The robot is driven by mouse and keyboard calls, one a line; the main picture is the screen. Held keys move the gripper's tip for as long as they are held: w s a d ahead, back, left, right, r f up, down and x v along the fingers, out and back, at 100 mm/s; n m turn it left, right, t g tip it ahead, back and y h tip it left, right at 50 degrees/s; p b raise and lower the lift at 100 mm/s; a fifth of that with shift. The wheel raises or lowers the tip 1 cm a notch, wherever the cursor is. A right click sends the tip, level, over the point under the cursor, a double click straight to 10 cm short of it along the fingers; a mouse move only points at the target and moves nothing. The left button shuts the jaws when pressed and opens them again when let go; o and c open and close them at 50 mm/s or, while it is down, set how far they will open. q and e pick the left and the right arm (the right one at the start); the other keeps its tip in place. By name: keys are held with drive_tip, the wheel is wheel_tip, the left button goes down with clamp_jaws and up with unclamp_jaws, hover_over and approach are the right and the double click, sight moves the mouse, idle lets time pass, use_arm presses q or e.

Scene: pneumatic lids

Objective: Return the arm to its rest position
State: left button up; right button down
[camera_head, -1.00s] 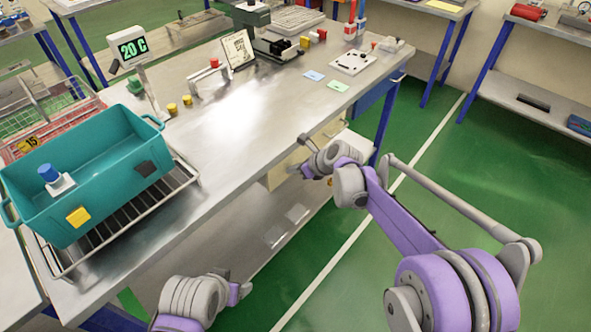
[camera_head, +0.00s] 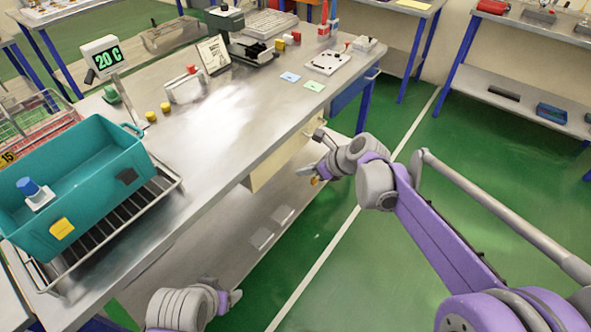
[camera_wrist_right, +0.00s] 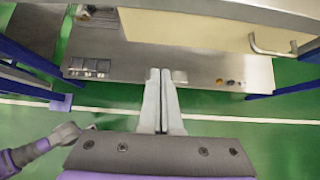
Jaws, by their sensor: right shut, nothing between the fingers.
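My right gripper (camera_head: 318,174) is in front of the long steel workbench (camera_head: 215,130), beside its front edge and below the top. In the right wrist view the two pale fingers of this gripper (camera_wrist_right: 160,75) lie together, with nothing between them. My left gripper (camera_head: 234,298) is low at the bottom of the head view, in front of the bench. Its fingers are small there, and their opening cannot be made out. My left arm (camera_wrist_right: 40,148) also shows at the left of the right wrist view.
A teal crate (camera_head: 100,160) holding a blue-capped item (camera_head: 32,190) stands on a wire rack at the bench's left end. A "20 C" display (camera_head: 104,57) stands behind it. A cream drawer unit (camera_head: 285,160) hangs under the bench. Green floor (camera_head: 400,290) is open to the right.

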drive_tip(key=shift+s+d+r, duration=0.1)
drive_tip(key=shift+d+r, duration=0.1)
drive_tip(key=s+d+r+n+h+p, duration=0.1)
drive_tip(key=s+d+n+h+p, duration=0.1)
drive_tip(key=s+d+n, duration=0.3)
drive_tip(key=s+d+r+n+h+p, duration=0.1)
drive_tip(key=s+d+n+h+p, duration=0.2)
drive_tip(key=s+d+n, duration=0.3)
drive_tip(key=s+d+r+n+h+p, duration=0.1)
drive_tip(key=s+d+n, duration=0.5)
drive_tip(key=s+n, duration=0.7)
drive_tip(key=s+h+p, duration=0.1)
drive_tip(key=s+p, duration=0.1)
drive_tip(key=s, duration=0.3)
drive_tip(key=shift+s+d+n, duration=0.15)
drive_tip(key=shift+d+n, duration=0.1)
drive_tip(key=shift+n, duration=0.15)
